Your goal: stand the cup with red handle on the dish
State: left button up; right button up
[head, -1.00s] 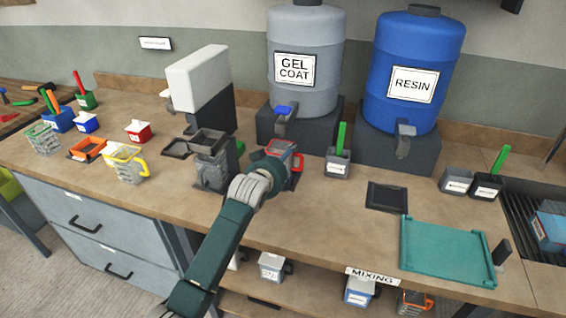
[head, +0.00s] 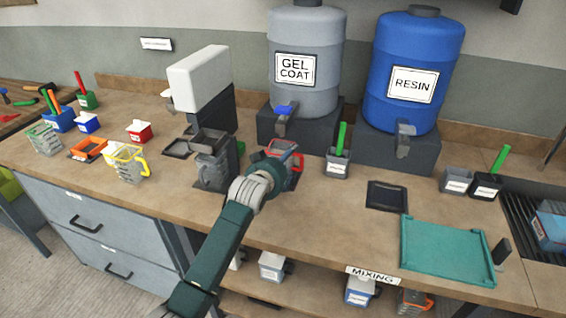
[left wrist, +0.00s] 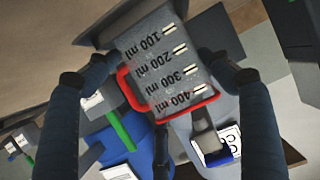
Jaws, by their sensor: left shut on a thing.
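The cup with red handle (head: 283,146) is a clear grey measuring cup with a red rim and handle. It is at the foot of the gel coat stand, partly hidden behind my left gripper (head: 281,164). In the left wrist view the cup (left wrist: 160,62) shows its 100 to 400 ml marks, between the two fingers of my left gripper (left wrist: 158,75), which is shut on it. I cannot tell whether its base touches the bench. The dish (head: 387,195) is dark, shallow and square, lying empty on the bench to the right. My right gripper is out of view.
The grey gel coat drum (head: 305,65) and blue resin drum (head: 415,75) stand behind. A grey pot with a green stick (head: 338,163) is between cup and dish. A yellow-handled cup (head: 127,165) stands left.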

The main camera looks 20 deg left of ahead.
pick_arm(q)
jog(key=shift+s+f, duration=0.25)
jog(key=shift+f, duration=0.7)
jog(key=o, duration=1.2)
jog(key=shift+w+d+f, duration=0.1)
jog(key=shift+w, duration=0.2)
jog(key=shift+r, duration=0.2)
